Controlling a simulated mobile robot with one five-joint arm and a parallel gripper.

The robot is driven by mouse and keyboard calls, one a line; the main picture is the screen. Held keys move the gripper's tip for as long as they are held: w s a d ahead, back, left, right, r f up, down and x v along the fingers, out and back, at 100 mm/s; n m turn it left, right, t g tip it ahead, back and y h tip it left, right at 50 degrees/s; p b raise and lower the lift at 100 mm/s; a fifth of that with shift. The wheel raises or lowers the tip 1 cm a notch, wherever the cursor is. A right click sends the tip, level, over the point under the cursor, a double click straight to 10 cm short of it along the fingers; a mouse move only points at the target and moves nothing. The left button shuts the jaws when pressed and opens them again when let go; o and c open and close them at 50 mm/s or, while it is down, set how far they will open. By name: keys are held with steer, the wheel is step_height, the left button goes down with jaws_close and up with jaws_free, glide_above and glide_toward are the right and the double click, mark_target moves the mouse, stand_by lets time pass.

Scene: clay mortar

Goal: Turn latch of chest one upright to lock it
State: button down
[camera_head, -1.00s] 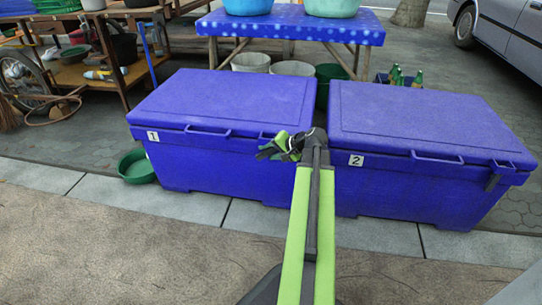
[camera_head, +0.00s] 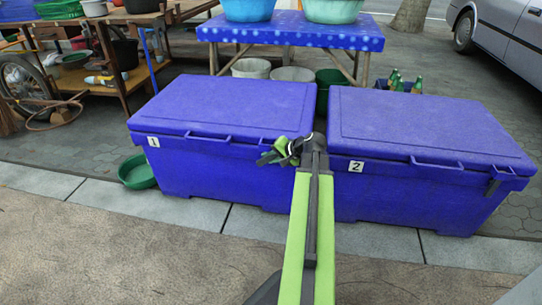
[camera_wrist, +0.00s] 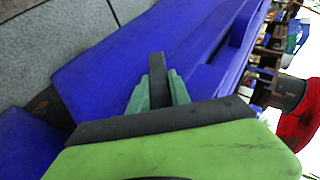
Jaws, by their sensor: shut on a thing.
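Chest one (camera_head: 205,165) is a blue chest with a lid, marked with a white label 1, on the left in the head view. Its lid is down. My gripper (camera_head: 268,157) is at the right end of its front, just below the lid edge. In the wrist view, the two teal fingers of my gripper (camera_wrist: 157,92) are closed on a dark, narrow latch (camera_wrist: 157,66) against the blue chest. In the head view the gripper hides this latch. I cannot tell its exact angle.
Chest two (camera_head: 420,185), also blue, stands close on the right, with its own dark latch (camera_head: 492,188) at its right end. A green basin (camera_head: 137,172) sits left of chest one. A blue table (camera_head: 290,32) stands behind. The pavement in front is open.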

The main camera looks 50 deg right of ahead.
steer(key=shift+a+r+g+p, duration=0.3)
steer(key=shift+g+p, duration=0.1)
steer(key=shift+p, duration=0.35)
steer(key=g+h+p, duration=0.1)
steer(key=g+p, duration=0.1)
steer(key=shift+w+a+n+p, duration=0.1)
steer(key=shift+w+n+p, duration=0.05)
steer(key=shift+n+p, duration=0.25)
steer(key=g+h+p, duration=0.1)
steer(key=g+p, duration=0.1)
steer(key=shift+w+f+n+g+h, duration=0.1)
steer(key=shift+f+n+g+h, duration=0.05)
steer(key=shift+n+g+h, duration=0.2)
steer(key=shift+a+f+n+g+h, duration=0.1)
steer(key=shift+n+g+h, duration=0.15)
steer(key=shift+g+h, duration=0.6)
steer(key=shift+g, duration=0.4)
steer(key=c, duration=1.3)
jaws_free()
steer(key=shift+o, duration=0.5)
steer(key=shift+p, duration=0.3)
